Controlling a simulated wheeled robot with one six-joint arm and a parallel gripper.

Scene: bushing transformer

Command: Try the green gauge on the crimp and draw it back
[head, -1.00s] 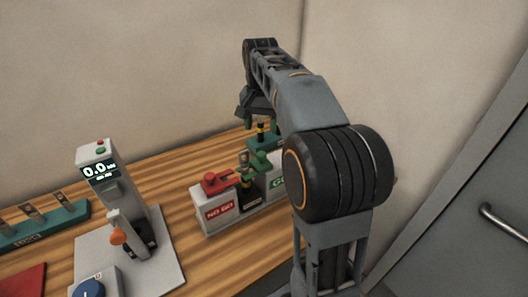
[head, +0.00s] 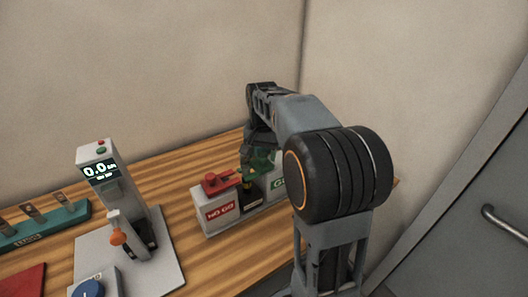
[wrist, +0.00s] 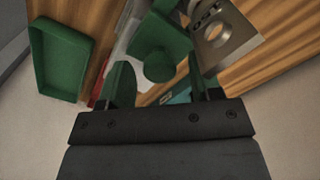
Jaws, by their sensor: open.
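The green gauge (head: 264,157) is at the right end of the pale gauge stand, over the "GO" label, partly hidden by my arm in the head view. In the wrist view its round green knob (wrist: 160,68) and green block (wrist: 158,38) show below my gripper (wrist: 158,77). My gripper is open, one green finger on each side of the knob; contact cannot be told. In the head view my gripper (head: 260,143) is low over the green gauge. The crimp (head: 247,186) stands mid-stand, partly hidden.
The red gauge (head: 221,183) sits at the left over "NO GO" (head: 220,212). A tester with a "0.0" display (head: 99,170) stands on a grey plate to the left. A green tray (wrist: 40,60) lies left in the wrist view. Bare wood (head: 185,235) lies between tester and stand.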

